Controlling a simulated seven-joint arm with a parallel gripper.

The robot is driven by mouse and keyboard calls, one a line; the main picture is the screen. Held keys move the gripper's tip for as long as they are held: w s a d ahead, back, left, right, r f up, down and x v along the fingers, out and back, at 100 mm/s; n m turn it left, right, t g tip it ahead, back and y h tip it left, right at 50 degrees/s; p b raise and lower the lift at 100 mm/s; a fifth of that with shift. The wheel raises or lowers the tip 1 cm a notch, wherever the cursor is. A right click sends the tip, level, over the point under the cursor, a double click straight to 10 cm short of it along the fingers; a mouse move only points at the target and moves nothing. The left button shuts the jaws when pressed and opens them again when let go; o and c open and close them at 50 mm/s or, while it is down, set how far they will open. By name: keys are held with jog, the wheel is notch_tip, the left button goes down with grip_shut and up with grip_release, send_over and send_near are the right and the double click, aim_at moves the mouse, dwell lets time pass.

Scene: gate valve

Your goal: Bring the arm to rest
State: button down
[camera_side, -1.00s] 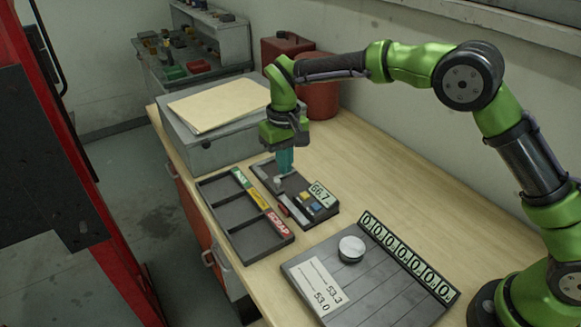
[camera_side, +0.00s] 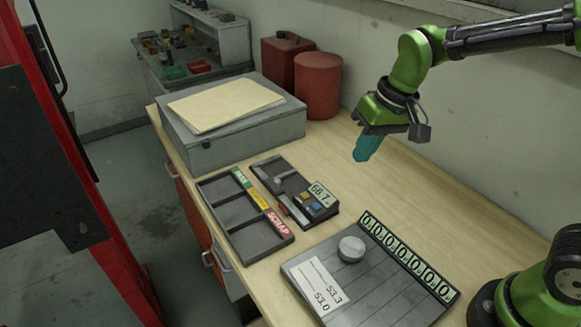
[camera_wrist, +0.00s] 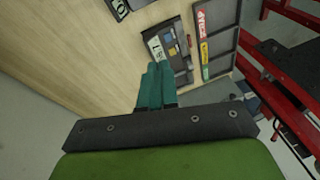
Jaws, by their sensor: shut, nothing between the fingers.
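My gripper (camera_side: 362,158) is raised above the bench on the wall side, tilted, with its teal fingers together and nothing between them. In the wrist view the two teal fingers (camera_wrist: 155,72) lie side by side. The small dark device (camera_side: 293,192) with a display reading 66.7 sits on the bench to the left of and below my gripper, clear of it. It also shows in the wrist view (camera_wrist: 176,50), just beyond the fingertips.
A sorting tray (camera_side: 245,236) with a SCRAP label lies left of the device. A grey slatted panel (camera_side: 385,300) with a round knob (camera_side: 351,249) and counter is in front. A grey box (camera_side: 230,140) and red canisters (camera_side: 318,90) stand behind. Bare bench (camera_side: 400,190) lies below my gripper.

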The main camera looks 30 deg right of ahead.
jog(key=s+d+r+m+t, duration=0.1)
jog(key=s+d+r+t, duration=0.1)
jog(key=s, duration=0.4)
jog(key=s+d+r+m+t, duration=0.1)
jog(key=s+d+r+t, duration=0.1)
jog(key=s, duration=0.4)
jog(key=shift+s+d+r, duration=0.15)
jog(key=shift+d+r, duration=0.1)
jog(key=shift+d, duration=0.45)
jog(key=shift+w+a+f+n+g+h, duration=0.35)
jog(key=shift+w+a+f+n+g, duration=0.55)
jog(key=shift+w+a+f, duration=2.5)
jog(key=shift+w+a+f+n+g+h, duration=0.55)
jog(key=shift+w+a+g, duration=0.7)
jog(key=shift+w, duration=4.6)
jog(key=shift+w+a+f+n+g+h, duration=0.1)
jog(key=shift+w+a+f+n+g, duration=0.45)
jog(key=shift+w+a+f+g, duration=2.65)
jog(key=shift+w+d+f+t, duration=0.35)
jog(key=shift+w+f+t, duration=0.15)
jog(key=shift+f+t, duration=0.15)
jog(key=shift+w+d+f+t, duration=0.35)
jog(key=shift+w+f+t, duration=0.1)
jog(key=shift+f+t, duration=0.2)
jog(key=shift+w+d+f+t, duration=0.35)
jog(key=shift+w+f+t, duration=0.15)
jog(key=shift+f+t, duration=0.15)
